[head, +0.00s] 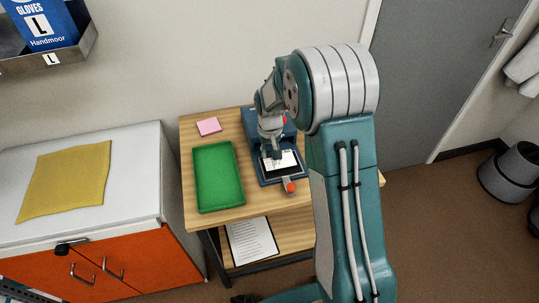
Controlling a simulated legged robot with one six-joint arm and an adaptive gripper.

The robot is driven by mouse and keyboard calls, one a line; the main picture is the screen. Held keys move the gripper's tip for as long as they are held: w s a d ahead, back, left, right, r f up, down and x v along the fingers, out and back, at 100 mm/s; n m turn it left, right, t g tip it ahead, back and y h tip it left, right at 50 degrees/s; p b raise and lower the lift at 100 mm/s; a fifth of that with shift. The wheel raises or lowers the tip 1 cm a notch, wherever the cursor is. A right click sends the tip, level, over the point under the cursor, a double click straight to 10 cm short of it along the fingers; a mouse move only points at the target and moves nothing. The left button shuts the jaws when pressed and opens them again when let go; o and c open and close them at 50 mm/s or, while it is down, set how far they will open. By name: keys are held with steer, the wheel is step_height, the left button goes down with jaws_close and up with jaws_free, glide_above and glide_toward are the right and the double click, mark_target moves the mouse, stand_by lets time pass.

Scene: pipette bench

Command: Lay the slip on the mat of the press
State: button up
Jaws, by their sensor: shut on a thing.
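The press (263,183) is a dark blue device on the right part of the wooden table, with a lever ending in a red-orange knob (290,187). Its mat (288,171) shows as a dark patch inside a pale border. The slip (287,158) is a small white sheet with dark marks, over the mat. My gripper (272,156) points down at the slip's left part and is shut on the slip. My arm hides the back of the press. I cannot tell whether the slip touches the mat.
A green tray (197,205) stands left of the press, with a pink pad (208,126) behind it. A printed sheet (252,242) lies on the lower shelf. A white-topped cabinet (130,170) with a yellow cloth (66,180) stands at the left.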

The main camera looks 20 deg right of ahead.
steer(key=shift+d+f, duration=0.15)
steer(key=shift+f, duration=0.65)
steer(key=shift+d+f, duration=0.1)
steer(key=shift+d, duration=0.15)
steer(key=shift+f, duration=0.1)
steer(key=o, duration=0.9)
steer(key=shift+a, duration=0.1)
steer(key=shift+c, duration=0.2)
steer(key=shift+a, duration=0.15)
